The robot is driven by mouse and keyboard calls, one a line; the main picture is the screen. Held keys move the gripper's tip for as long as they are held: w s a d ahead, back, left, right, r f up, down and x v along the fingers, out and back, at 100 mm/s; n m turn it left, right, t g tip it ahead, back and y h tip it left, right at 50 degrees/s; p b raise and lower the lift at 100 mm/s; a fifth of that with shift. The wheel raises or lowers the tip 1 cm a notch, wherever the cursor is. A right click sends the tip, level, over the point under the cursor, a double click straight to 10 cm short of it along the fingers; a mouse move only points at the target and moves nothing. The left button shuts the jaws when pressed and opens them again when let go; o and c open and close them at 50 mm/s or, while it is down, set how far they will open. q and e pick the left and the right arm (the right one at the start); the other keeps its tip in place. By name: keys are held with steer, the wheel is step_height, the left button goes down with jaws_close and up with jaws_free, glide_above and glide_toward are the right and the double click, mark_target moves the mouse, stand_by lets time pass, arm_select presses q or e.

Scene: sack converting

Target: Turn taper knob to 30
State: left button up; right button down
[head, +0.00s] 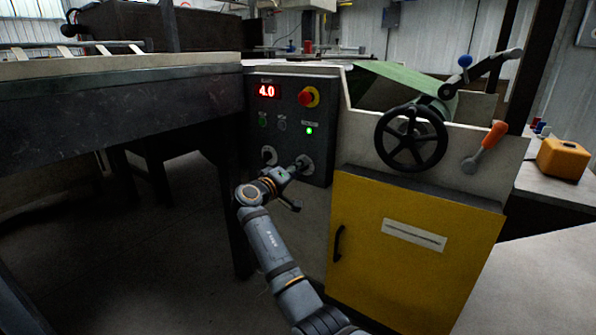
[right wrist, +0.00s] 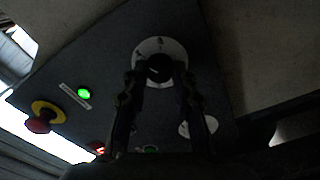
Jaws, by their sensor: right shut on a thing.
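A dark control panel (head: 288,118) carries two round knobs on pale dials, low down. My right gripper (head: 297,168) reaches the right-hand knob (head: 305,161) from the lower left. In the right wrist view, this black knob (right wrist: 158,68) sits on a white dial, between the two fingers of my right gripper (right wrist: 159,80), which is shut on it. The other knob (head: 269,153) is free; its dial (right wrist: 198,126) shows in the right wrist view. The dial lettering is too small to tell which is the taper knob. My left gripper is not in view.
The panel's red display (head: 267,91) reads 4.0. A red stop button (head: 309,97) and a lit green lamp (head: 309,130) sit above the knobs. A yellow cabinet door (head: 410,250) and a black handwheel (head: 411,138) stand to the right. A dark bench (head: 120,115) extends left.

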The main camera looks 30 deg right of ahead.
steer(key=shift+f, duration=0.15)
steer(key=c, duration=1.1)
jaws_free()
steer(key=shift+o, duration=0.2)
steer(key=v, duration=1.2)
